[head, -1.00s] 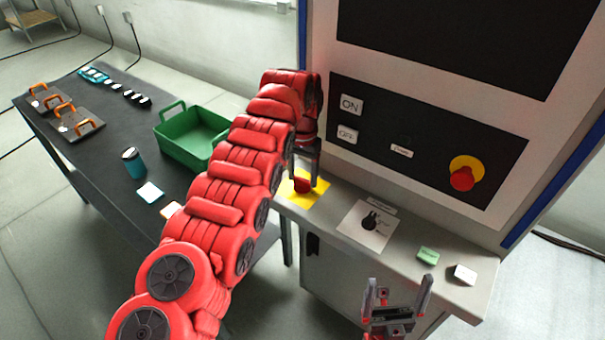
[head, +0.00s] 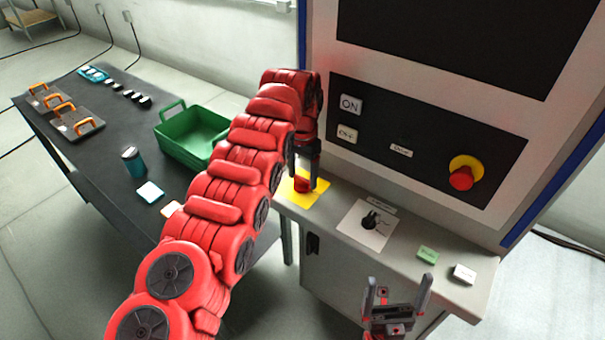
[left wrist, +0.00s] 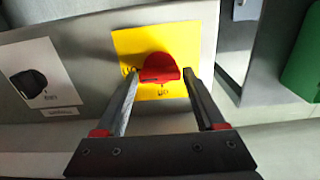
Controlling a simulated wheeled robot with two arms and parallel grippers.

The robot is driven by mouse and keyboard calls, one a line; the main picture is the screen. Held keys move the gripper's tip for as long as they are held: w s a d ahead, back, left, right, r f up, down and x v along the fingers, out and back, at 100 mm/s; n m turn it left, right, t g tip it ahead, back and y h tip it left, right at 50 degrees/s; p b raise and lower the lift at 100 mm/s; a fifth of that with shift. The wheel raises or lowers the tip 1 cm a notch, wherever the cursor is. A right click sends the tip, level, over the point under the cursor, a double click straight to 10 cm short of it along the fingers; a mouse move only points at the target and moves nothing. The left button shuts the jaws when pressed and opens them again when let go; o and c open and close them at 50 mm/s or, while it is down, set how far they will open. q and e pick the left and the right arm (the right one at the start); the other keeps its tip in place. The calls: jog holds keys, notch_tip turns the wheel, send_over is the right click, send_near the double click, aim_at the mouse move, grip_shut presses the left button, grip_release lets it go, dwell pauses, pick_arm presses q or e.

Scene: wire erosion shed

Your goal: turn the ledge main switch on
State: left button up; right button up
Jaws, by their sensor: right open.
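The ledge main switch is a red knob (head: 302,185) on a yellow plate (head: 316,194), at the left end of the machine's ledge. My left gripper (head: 304,181) reaches down over it. In the left wrist view the red knob (left wrist: 160,67) sits between the two fingertips of my left gripper (left wrist: 161,76), on the yellow plate (left wrist: 180,38). The fingers are close to both sides; I cannot tell whether they touch it. Small dark markings lie beside the knob, partly hidden by a finger. My right gripper (head: 398,292) is open and empty in front of the ledge.
A black rotary knob (head: 370,220) on a white plate stands right of the switch. A panel above has ON and OFF labels and a red emergency button (head: 461,178). A table at left holds a green bin (head: 190,147).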

aim_at(304, 178)
pick_arm(q)
jog(key=shift+o, duration=1.4)
jog(key=shift+r, duration=0.35)
notch_tip(304, 178, up, 2)
jog(key=shift+d+r+p, duration=0.15)
jog(key=shift+r+p, duration=0.1)
jog(key=shift+p, duration=0.3)
notch_tip(304, 178, up, 14)
jog(key=p, duration=1.4)
jog(key=shift+r, duration=0.15)
jog(key=shift+s, duration=0.1)
